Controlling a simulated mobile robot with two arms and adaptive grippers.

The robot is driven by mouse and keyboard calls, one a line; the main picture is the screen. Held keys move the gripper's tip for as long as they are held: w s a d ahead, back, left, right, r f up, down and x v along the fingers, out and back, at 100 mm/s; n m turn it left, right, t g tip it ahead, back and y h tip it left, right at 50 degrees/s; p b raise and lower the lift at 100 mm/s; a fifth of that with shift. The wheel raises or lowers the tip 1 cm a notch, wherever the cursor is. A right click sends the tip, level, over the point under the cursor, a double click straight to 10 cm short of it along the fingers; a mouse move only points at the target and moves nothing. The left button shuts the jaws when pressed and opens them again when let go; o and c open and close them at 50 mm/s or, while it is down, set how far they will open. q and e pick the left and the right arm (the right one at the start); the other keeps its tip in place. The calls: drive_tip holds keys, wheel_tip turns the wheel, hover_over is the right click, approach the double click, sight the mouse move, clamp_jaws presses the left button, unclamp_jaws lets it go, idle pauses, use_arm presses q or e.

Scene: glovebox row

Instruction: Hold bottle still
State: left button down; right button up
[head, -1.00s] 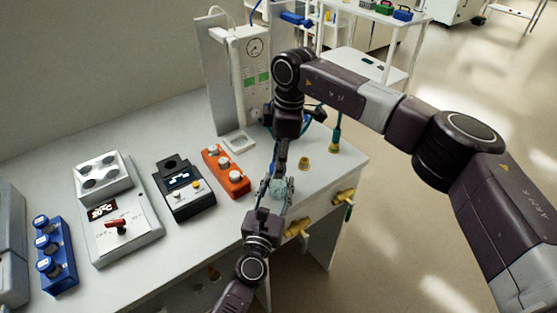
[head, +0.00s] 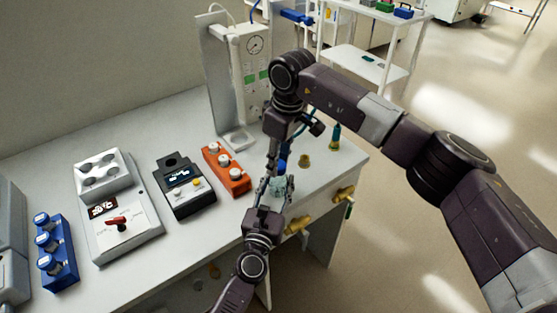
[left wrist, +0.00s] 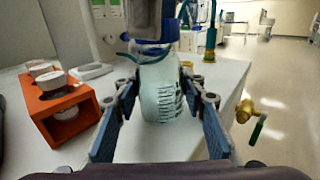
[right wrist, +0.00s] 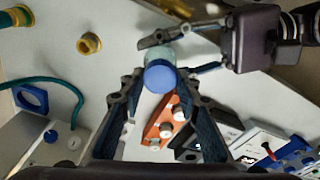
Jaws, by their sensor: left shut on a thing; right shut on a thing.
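The bottle (left wrist: 162,95) is pale, clear glass with dark markings and a blue cap (right wrist: 160,78). My left gripper (left wrist: 163,90) is shut around its body, with a finger on each side, above the bench near its front right corner. The bottle also shows, small, in the head view (head: 279,186). My right gripper (right wrist: 160,80) comes down from above and is shut on the blue cap, which lies between its fingertips. The cap sits at the bottle's top; whether it is loose cannot be told. The bottle looks roughly upright.
An orange rack (head: 226,170) with white-capped vials stands close left of the grippers. A black device (head: 184,188), a grey hotplate (head: 118,220) and a blue rack (head: 57,250) stand further left. Brass fittings (head: 305,160) and valves (head: 345,193) lie right, by the bench edge.

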drive_tip(key=o, duration=0.7)
drive_tip(key=shift+o, duration=0.2)
drive_tip(key=shift+r, duration=0.1)
drive_tip(key=shift+r, duration=2.15)
drive_tip(key=shift+c, duration=0.4)
